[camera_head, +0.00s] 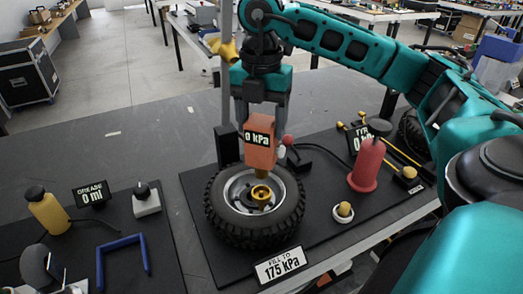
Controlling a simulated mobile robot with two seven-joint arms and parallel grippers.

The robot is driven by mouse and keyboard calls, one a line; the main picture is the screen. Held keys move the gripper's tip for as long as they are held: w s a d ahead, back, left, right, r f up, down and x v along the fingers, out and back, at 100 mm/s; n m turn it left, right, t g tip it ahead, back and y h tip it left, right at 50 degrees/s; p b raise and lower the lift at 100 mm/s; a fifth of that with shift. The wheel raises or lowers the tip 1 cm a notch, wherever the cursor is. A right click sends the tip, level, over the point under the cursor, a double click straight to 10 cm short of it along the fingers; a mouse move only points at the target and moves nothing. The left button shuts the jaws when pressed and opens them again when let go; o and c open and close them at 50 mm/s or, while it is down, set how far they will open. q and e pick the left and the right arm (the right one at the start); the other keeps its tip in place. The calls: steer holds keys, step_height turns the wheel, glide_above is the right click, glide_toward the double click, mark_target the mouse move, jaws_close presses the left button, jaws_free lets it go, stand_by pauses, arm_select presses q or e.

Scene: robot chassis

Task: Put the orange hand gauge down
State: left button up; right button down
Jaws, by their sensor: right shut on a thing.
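My right gripper (259,97) points down over the wheel and is shut on the orange hand gauge (259,155). The gauge hangs upright with its display reading 0 kPa. Its narrow lower end is just above, or at, the golden hub of the wheel (230,228); I cannot tell if they touch. The wheel has a black tyre and a silver rim, and lies flat on a black mat (207,262). My left gripper is not in view.
A red pump bottle (368,164) and a white-and-yellow button (343,211) are right of the wheel. A "fill to 175 kPa" sign (281,265) stands in front. A yellow bottle (47,212) and blue frame (122,241) are at left. Grey tabletop behind is clear.

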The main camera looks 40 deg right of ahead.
mark_target(261, 150)
step_height(261, 150, down, 2)
step_height(261, 150, down, 4)
steer(key=shift+f, duration=0.2)
steer(key=shift+f+b, duration=0.2)
steer(key=shift+b, duration=0.1)
steer(key=shift+c, duration=0.8)
jaws_free()
